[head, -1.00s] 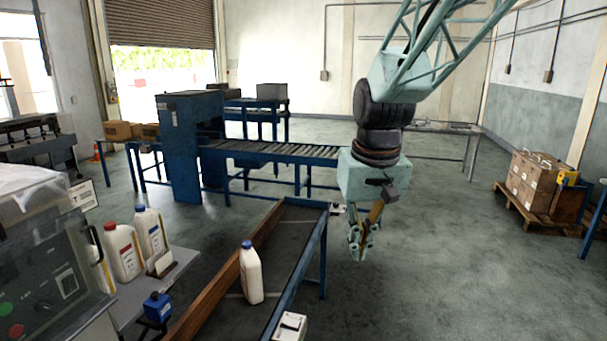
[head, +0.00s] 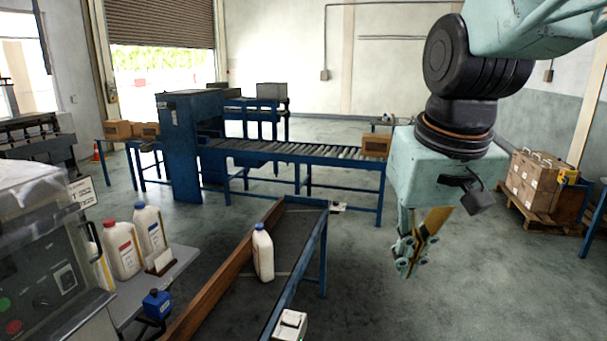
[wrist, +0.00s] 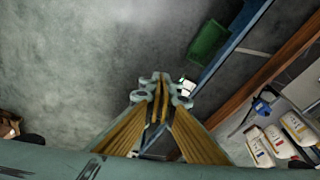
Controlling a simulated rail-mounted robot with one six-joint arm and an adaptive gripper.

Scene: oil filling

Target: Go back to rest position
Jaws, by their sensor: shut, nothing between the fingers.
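My gripper (head: 408,268) hangs pointing down at the right of the head view, over open floor and right of the blue-framed chute. Its fingers are together with nothing between them. In the wrist view my gripper (wrist: 161,88) also shows its fingertips together, above the grey floor.
A white bottle with a blue cap (head: 263,254) stands on the chute (head: 302,215). Several bottles (head: 122,250) stand on a side table at left. A roller conveyor (head: 290,150) carries a carton (head: 376,145) behind my arm. A pallet with boxes (head: 535,180) stands at right.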

